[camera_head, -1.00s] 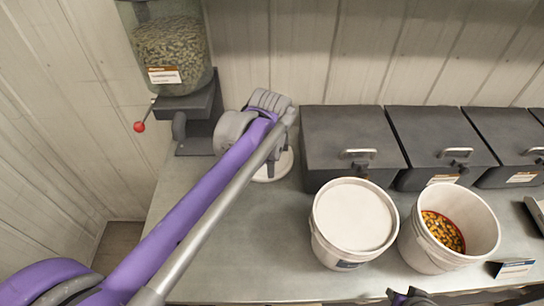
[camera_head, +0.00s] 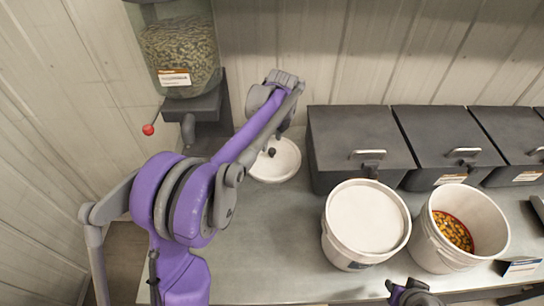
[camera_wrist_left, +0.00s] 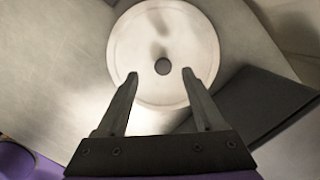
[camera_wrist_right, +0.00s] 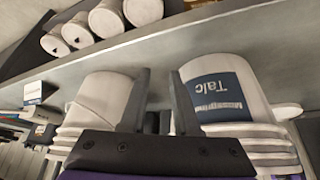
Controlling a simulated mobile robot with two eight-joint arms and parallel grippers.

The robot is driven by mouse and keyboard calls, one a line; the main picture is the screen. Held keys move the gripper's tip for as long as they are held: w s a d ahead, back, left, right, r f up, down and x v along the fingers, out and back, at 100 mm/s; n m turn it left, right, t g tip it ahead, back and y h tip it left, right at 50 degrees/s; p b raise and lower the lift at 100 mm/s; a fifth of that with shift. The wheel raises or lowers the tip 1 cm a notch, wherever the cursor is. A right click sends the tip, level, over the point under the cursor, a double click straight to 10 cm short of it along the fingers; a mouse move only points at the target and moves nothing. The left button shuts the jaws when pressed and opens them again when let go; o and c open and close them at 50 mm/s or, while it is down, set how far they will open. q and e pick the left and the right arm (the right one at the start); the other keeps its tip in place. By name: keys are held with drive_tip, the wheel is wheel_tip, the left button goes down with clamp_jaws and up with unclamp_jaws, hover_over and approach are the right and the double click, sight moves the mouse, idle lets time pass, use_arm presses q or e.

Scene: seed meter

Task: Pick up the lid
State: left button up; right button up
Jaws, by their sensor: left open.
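The lid (camera_head: 285,166) is a white round disc with a small dark knob in its middle. It lies flat on the counter at the back left, partly hidden by my left arm. In the left wrist view the lid (camera_wrist_left: 165,30) shows nearly whole. My left gripper (camera_wrist_left: 160,75) is open and empty above the lid, with the knob seen just beyond and between its fingertips. In the head view the fingers of my left gripper are hidden. My right gripper (camera_wrist_right: 159,75) has its fingers apart with nothing between them, near the counter's front edge by the buckets.
A hopper of pellets (camera_head: 180,55) with a red-knobbed lever (camera_head: 148,130) stands left of the lid. Dark bins (camera_head: 355,140) stand to its right. A closed white bucket (camera_head: 365,220) and an open bucket of seeds (camera_head: 490,225) stand in front of them. The counter's front left is clear.

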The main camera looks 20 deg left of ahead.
sight(272, 150)
use_arm(q)
drive_tip(key=f, duration=0.4)
drive_tip(key=shift+w+f, duration=0.25)
drive_tip(key=shift+f, duration=0.05)
clamp_jaws()
